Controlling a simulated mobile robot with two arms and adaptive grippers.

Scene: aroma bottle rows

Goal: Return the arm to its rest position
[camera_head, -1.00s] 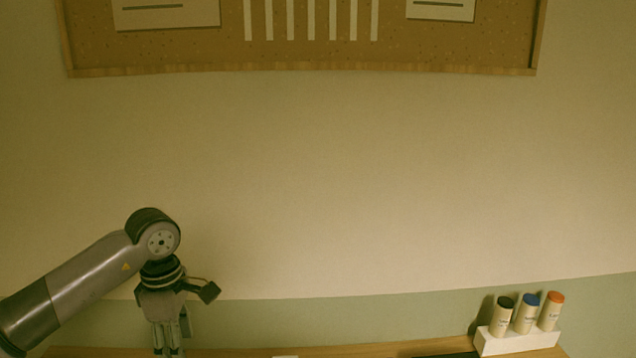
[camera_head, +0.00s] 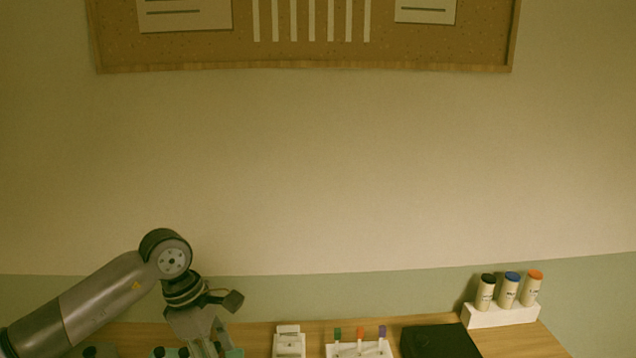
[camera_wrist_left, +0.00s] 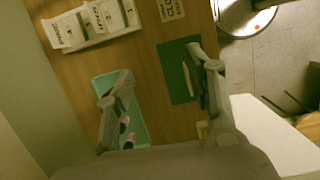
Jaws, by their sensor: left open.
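My left arm comes in from the left in the head view, with its left gripper (camera_head: 205,345) pointing down over the left part of the wooden table (camera_head: 250,335). The fingertips are cut off or hard to make out there. In the left wrist view the two fingers of the left gripper (camera_wrist_left: 158,88) are spread wide, with nothing held between them. Below them are a teal tray (camera_wrist_left: 137,98) with pink-ended items and a dark green mat (camera_wrist_left: 172,85) with a pale stick on it. My right gripper is in neither view.
A white holder (camera_head: 490,319) with black-, blue- and orange-capped bottles stands at the back right. A black flat item (camera_head: 438,343), a white tray (camera_head: 333,352) with coloured markers and a small white box (camera_head: 288,345) stand along the table. The wall behind carries a corkboard (camera_head: 300,67).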

